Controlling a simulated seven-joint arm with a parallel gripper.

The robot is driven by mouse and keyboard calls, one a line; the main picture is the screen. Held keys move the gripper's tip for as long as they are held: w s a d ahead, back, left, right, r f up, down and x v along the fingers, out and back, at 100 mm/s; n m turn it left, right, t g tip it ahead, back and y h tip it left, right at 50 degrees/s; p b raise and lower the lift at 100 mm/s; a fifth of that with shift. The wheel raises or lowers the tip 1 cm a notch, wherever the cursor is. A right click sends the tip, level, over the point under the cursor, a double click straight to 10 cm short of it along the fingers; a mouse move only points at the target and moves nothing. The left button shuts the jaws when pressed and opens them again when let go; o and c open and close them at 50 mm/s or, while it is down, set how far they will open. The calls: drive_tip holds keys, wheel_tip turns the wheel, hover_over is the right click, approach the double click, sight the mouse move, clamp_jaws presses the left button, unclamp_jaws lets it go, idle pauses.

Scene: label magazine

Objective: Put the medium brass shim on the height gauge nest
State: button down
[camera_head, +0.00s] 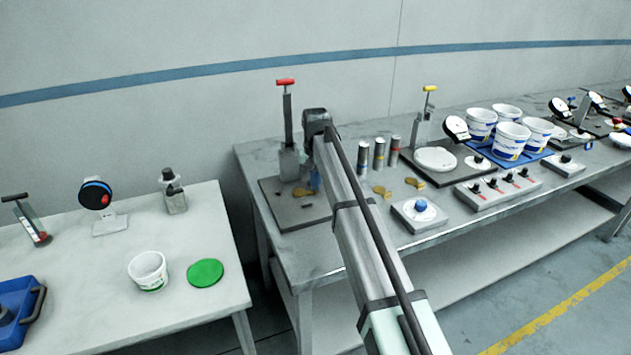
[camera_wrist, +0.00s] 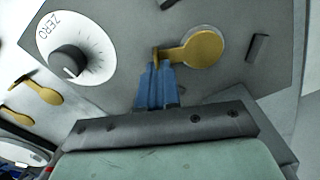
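My gripper (camera_wrist: 157,72) has blue fingers, close together, with the upright tab of a brass shim (camera_wrist: 203,47) between their tips. The shim's round disc extends to the right of the fingers, over a pale round seat, the nest (camera_wrist: 221,37), whose edge shows around it. I cannot tell whether the disc touches the seat. In the head view the shim (camera_head: 302,191) and the blue fingertips (camera_head: 314,181) are low over the dark base plate (camera_head: 285,214) of the red-handled height gauge (camera_head: 288,135). My arm hides part of this area.
Two other brass shims (camera_head: 381,191) (camera_head: 414,183) lie on the bench to the right; they also show in the wrist view (camera_wrist: 40,91) (camera_wrist: 20,120). A dark block (camera_wrist: 257,47) and a ZERO dial (camera_wrist: 92,47) flank the nest. Cylinders (camera_head: 379,153) stand behind my arm.

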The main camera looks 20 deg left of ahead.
drive_tip(key=shift+f, duration=0.2)
drive_tip(key=c, duration=1.3)
unclamp_jaws()
drive_tip(key=shift+o, duration=0.2)
wheel_tip(320, 180, up, 14)
